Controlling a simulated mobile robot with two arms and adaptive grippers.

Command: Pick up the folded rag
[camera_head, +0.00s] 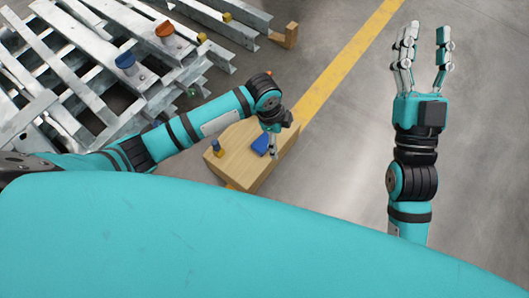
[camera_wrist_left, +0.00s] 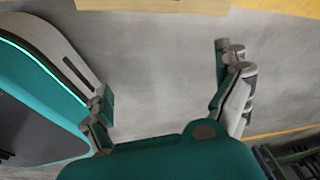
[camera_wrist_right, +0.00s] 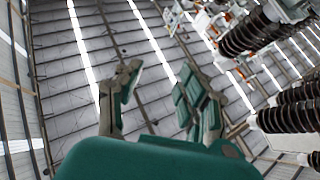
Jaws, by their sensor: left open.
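A small blue folded rag (camera_head: 261,144) lies on top of a wooden box (camera_head: 240,172) in the head view. My left gripper (camera_head: 273,147) hangs over the box right beside the rag and partly covers it; I cannot tell whether they touch. In the left wrist view my left gripper (camera_wrist_left: 168,95) has its fingers apart with nothing between them, and no rag shows there. My right gripper (camera_head: 425,58) is raised over bare floor, well right of the box, fingers spread and empty. It also shows open in the right wrist view (camera_wrist_right: 158,98).
A small blue and yellow item (camera_head: 217,149) stands on the box's left part. Stacked metal frames (camera_head: 80,60) fill the upper left, with a blue-capped part (camera_head: 126,62) and an orange one (camera_head: 165,30). A yellow floor line (camera_head: 345,62) runs past the box. The floor at right is clear.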

